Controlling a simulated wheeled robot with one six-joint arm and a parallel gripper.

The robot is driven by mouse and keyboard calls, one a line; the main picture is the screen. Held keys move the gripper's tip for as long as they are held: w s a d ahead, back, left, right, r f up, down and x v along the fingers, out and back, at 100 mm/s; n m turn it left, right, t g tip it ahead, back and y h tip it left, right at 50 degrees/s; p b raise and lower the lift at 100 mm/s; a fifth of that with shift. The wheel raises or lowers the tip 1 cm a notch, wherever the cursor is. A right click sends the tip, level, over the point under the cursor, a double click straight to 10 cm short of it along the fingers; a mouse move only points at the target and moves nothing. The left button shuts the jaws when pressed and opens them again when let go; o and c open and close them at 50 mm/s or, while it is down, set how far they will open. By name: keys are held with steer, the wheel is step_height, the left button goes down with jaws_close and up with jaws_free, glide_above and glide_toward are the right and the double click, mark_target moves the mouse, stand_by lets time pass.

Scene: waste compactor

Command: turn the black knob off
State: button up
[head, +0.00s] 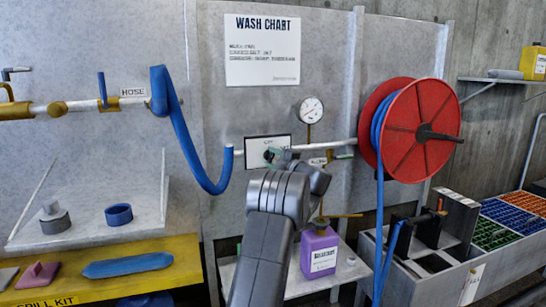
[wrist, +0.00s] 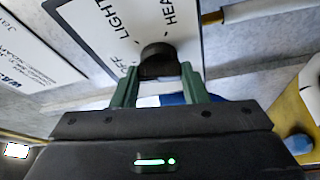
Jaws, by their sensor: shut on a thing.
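The black knob (wrist: 158,60) sits on a white label plate (wrist: 95,30) in the wrist view. The plate reads OFF, LIGHT and a cut-off "HEA" around the knob. My gripper (wrist: 159,76) has its two green fingers on either side of the knob and is shut on it. I cannot tell which word the knob points to. In the head view the plate (head: 252,153) is on the grey wall panel, and my gripper (head: 272,155) is against its face, with the knob mostly hidden by the fingers and wrist.
A pressure gauge (head: 311,109) and pipe are just right of the plate. A red hose reel (head: 421,131) stands further right. A blue hose (head: 187,135) hangs to the left. A purple jug (head: 320,251) stands on a shelf below, near my arm.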

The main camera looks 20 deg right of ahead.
steer(key=shift+n+g+p, duration=0.45)
steer(key=shift+n+g, duration=0.05)
steer(key=shift+n, duration=0.6)
steer(key=o, duration=1)
steer(key=shift+s, duration=0.1)
steer(key=p+v, duration=0.1)
steer(key=v, duration=1.2)
steer(key=shift+s+r, duration=0.1)
steer(key=shift+s, duration=0.25)
